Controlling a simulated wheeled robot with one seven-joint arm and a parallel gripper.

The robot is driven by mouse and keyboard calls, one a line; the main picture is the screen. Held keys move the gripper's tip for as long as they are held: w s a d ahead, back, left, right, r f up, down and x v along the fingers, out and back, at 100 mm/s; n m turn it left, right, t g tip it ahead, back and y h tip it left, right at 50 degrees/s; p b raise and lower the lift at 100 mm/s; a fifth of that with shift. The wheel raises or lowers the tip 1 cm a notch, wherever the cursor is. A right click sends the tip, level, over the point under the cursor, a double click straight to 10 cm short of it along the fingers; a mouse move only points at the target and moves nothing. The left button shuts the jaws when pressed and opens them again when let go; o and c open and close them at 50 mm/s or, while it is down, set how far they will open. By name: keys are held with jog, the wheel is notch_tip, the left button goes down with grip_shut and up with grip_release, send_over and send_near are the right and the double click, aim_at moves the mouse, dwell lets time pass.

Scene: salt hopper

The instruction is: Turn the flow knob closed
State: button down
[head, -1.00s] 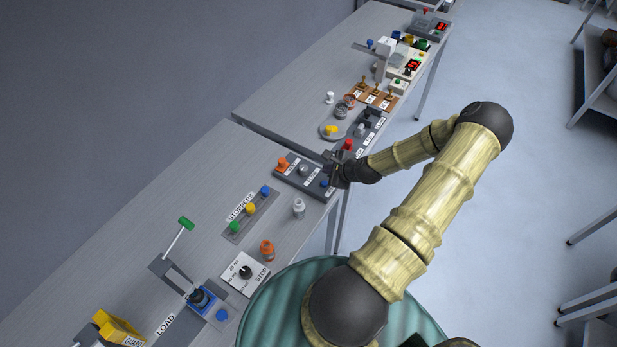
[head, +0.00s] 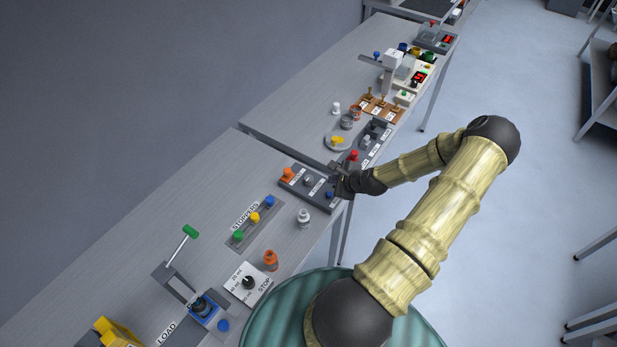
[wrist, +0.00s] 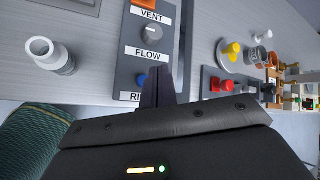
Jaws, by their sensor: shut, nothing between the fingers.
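The flow knob (wrist: 152,35) is a round grey knob with a white pointer mark, above a FLOW label (wrist: 148,54) in the wrist view. It sits on a dark grey panel (wrist: 127,66) between an orange VENT control and a blue knob (wrist: 141,81). In the head view the flow knob (head: 308,181) is small and its setting cannot be read. My gripper (wrist: 155,70) is shut and empty. Its fingertips appear just below the FLOW label, apart from the knob, and beside the blue knob. In the head view my gripper (head: 338,172) is at the panel's right side.
A white bottle (wrist: 50,57) stands left of the panel in the wrist view. Right of the panel are a yellow item on a round dish (wrist: 232,62) and a red knob (wrist: 215,84).

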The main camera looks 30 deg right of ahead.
jog(key=s+a+r+n+g+b, duration=0.2)
jog(key=s+a+r+n, duration=0.2)
jog(key=a+r+n, duration=0.2)
jog(key=s+a+r+n+g+b, duration=0.1)
jog(key=s+a+r+n+g, duration=0.1)
jog(key=a+r+n, duration=0.5)
jog(key=s+a+r+n+g+b, duration=0.2)
jog(key=s+a+r+n, duration=0.3)
jog(key=a+n, duration=0.8)
jog(key=shift+s+a+r+g+h+b, duration=0.3)
jog(key=shift+a+r+h, duration=0.1)
jog(key=shift+a+r, duration=0.45)
jog(key=c, duration=2.1)
grip_release()
jog(key=shift+a+f, duration=0.1)
